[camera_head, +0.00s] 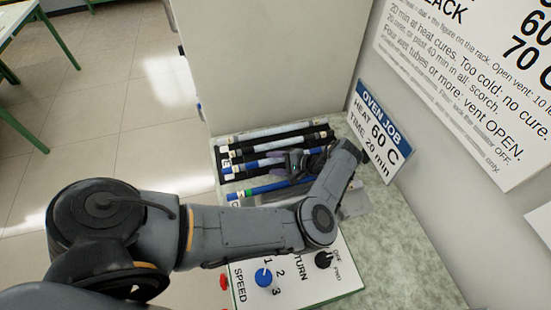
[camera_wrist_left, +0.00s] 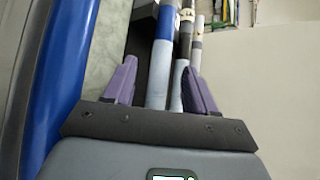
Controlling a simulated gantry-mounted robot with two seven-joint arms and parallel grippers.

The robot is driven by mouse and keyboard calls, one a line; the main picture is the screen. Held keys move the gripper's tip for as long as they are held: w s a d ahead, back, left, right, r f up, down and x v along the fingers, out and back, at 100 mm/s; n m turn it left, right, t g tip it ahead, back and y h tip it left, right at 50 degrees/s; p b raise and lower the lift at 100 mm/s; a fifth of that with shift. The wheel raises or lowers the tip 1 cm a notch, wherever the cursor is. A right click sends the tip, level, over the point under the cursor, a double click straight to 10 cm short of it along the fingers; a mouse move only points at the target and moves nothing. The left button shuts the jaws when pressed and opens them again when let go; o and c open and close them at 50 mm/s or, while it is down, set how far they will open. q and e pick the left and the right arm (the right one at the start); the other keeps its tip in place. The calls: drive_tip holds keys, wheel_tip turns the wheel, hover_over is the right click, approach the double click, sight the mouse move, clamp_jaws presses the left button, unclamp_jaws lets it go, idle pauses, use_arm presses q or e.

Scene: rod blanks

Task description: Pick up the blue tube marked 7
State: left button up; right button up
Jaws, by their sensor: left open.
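Several tubes lie side by side on a dark rack on the counter. One blue tube with a green band (camera_head: 258,188) lies nearest the control panel. A blue-and-white tube (camera_head: 245,166) lies farther back and partly under my left gripper (camera_head: 287,162). I cannot read a 7 on any tube. In the left wrist view my left gripper (camera_wrist_left: 161,72) is open, its purple fingers on either side of a tube with a blue band (camera_wrist_left: 160,62) and a grey tube (camera_wrist_left: 181,70). Contact cannot be told. A large blue tube (camera_wrist_left: 62,75) runs along the left.
A control panel (camera_head: 300,283) with a blue knob (camera_head: 263,277) and a black knob (camera_head: 323,260) sits in front of the rack. An oven job sign (camera_head: 378,130) leans at the right. The counter (camera_head: 405,245) is clear at the lower right.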

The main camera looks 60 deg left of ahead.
use_arm(q)
drive_tip(key=x, duration=0.2)
drive_tip(key=shift+s+a, duration=0.15)
drive_tip(key=shift+a, duration=0.05)
drive_tip(key=shift+d, duration=0.2)
clamp_jaws()
drive_tip(key=shift+r, duration=0.15)
